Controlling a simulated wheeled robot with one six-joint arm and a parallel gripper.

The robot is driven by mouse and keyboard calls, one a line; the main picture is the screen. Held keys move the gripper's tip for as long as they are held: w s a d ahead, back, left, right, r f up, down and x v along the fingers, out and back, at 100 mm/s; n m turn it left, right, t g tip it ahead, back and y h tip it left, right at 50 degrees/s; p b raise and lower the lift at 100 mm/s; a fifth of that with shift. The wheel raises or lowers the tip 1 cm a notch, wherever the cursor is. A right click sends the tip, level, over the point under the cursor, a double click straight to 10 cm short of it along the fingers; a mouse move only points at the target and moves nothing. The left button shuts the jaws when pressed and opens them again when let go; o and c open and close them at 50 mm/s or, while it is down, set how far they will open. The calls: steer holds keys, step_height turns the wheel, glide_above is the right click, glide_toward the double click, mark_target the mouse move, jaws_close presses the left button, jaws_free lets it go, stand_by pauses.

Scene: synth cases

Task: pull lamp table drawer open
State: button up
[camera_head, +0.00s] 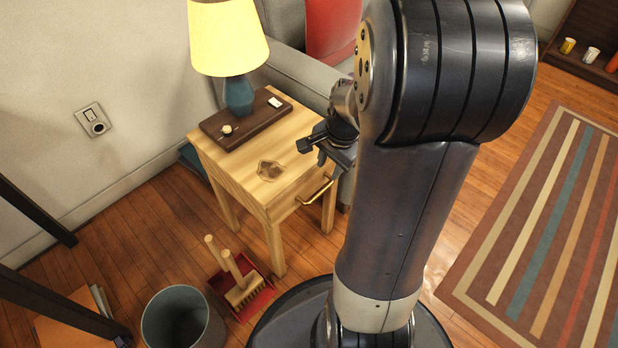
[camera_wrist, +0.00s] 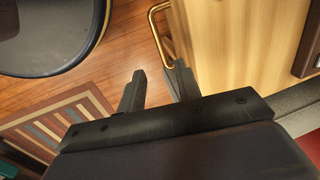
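The wooden lamp table (camera_head: 215,158) stands by the wall, left of my arm in the head view. Its drawer front (camera_head: 289,207) looks flush with the table, with a brass bar handle (camera_head: 316,190) on it. In the wrist view the handle (camera_wrist: 153,22) is at the top, beside the pale table top (camera_wrist: 235,45). My gripper (camera_head: 312,150) is over the table's front edge near the handle. In the wrist view my gripper (camera_wrist: 159,72) has its two fingers apart with nothing between them. The right finger looks close to the handle's lower end; I cannot tell whether they touch.
A yellow-shaded lamp (camera_head: 230,42) and dark tray (camera_head: 262,121) stand on the table. A grey sofa (camera_head: 300,75) is behind it. A dustpan with brush (camera_head: 243,290) and a grey bin (camera_head: 180,318) are on the floor in front. A striped rug (camera_head: 550,230) lies right.

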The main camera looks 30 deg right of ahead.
mark_target(321, 191)
steer(key=f+b, duration=0.1)
steer(key=f, duration=0.2)
steer(key=w+f+b, duration=0.1)
steer(key=f+b, duration=0.1)
steer(key=f, duration=0.2)
steer(key=f+b, duration=0.1)
steer(key=f, duration=0.2)
steer(key=shift+w+a+f+b, duration=0.2)
steer(key=shift+w+a+b, duration=0.15)
steer(key=shift+b, duration=0.05)
steer(key=shift+c, duration=0.5)
jaws_close()
